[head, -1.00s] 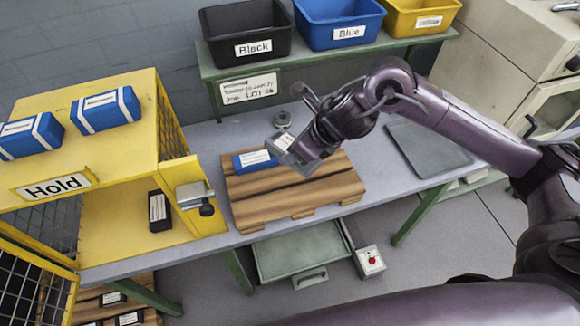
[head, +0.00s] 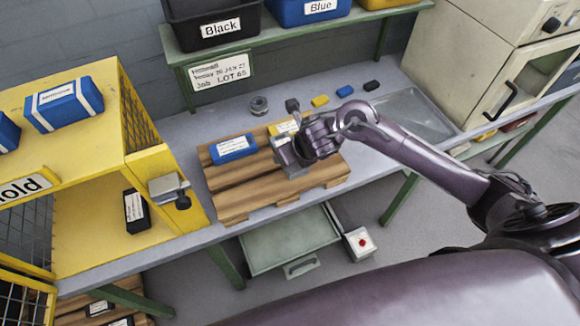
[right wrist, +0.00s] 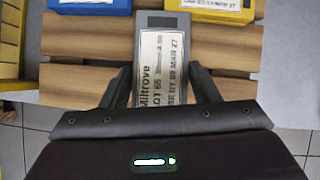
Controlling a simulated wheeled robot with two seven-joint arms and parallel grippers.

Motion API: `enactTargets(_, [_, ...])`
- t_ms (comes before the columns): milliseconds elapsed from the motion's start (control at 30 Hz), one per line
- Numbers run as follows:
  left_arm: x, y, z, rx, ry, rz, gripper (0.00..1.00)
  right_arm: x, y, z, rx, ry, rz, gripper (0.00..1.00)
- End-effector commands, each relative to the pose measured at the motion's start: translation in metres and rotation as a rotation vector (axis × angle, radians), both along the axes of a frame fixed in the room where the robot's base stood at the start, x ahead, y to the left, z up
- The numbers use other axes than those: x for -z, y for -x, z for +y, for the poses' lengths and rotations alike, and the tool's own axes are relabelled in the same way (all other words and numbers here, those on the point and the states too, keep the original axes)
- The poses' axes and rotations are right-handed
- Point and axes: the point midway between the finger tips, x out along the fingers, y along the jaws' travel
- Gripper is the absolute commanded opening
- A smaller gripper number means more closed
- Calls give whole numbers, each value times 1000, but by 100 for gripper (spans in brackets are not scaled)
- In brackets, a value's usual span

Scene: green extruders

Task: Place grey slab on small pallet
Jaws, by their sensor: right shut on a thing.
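The small wooden pallet (head: 250,192) lies on the grey bench, with a blue slab (head: 233,149) on its back left and a yellow slab (head: 284,127) at its back middle. My right gripper (head: 290,155) is over the pallet's right half. In the right wrist view it is shut on the grey slab (right wrist: 163,75), with a finger on each side. The slab has a white label facing up, and its far end reaches between the blue slab (right wrist: 90,4) and yellow slab (right wrist: 218,8). I cannot tell whether it touches the planks. My left gripper is out of view.
A yellow Hold cage (head: 110,130) stands left, with blue slabs on top and a black one inside. A shelf with Black (head: 212,30) and Blue bins stands behind. Small coloured pieces (head: 344,91) and a shallow grey tray (head: 425,118) lie on the bench at back right.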

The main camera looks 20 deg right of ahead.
Motion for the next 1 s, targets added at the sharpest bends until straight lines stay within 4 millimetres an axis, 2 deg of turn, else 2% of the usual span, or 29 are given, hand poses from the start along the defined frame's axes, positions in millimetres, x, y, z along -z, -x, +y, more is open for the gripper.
enactTargets(167, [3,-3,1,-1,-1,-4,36,15,0,0,0,-2,0,25])
enactTargets(400, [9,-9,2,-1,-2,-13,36,49,0,0,0,-2,0,25])
enactTargets(800, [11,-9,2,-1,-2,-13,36,56,-1,1,-1,-2,-3,25])
enactTargets(833, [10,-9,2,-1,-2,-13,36,55,-1,1,-2,-2,-2,60])
enactTargets(1000, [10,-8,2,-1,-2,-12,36,55,0,0,-2,-1,-1,79])
